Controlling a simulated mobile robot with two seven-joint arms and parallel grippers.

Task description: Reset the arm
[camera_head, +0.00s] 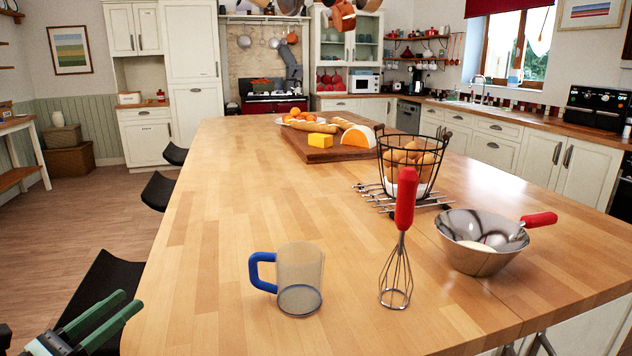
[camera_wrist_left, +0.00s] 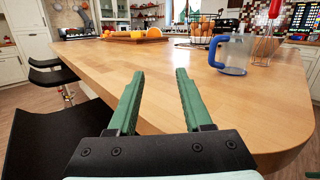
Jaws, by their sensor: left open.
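My left gripper (camera_head: 104,318) is at the lower left of the head view, beside the left edge of the wooden island (camera_head: 200,270). Its two green fingers are apart with nothing between them. In the left wrist view the left gripper (camera_wrist_left: 160,85) points across the island's top, its fingers open and empty. My right gripper does not show in either view.
A clear mug (camera_head: 300,275) with a blue handle, a red-handled whisk (camera_head: 405,215) and a metal bowl (camera_head: 480,240) stand on the near half. A wire egg basket (camera_head: 412,165) and bread board (camera_head: 325,150) are farther back. Black stools (camera_head: 100,290) line the left side.

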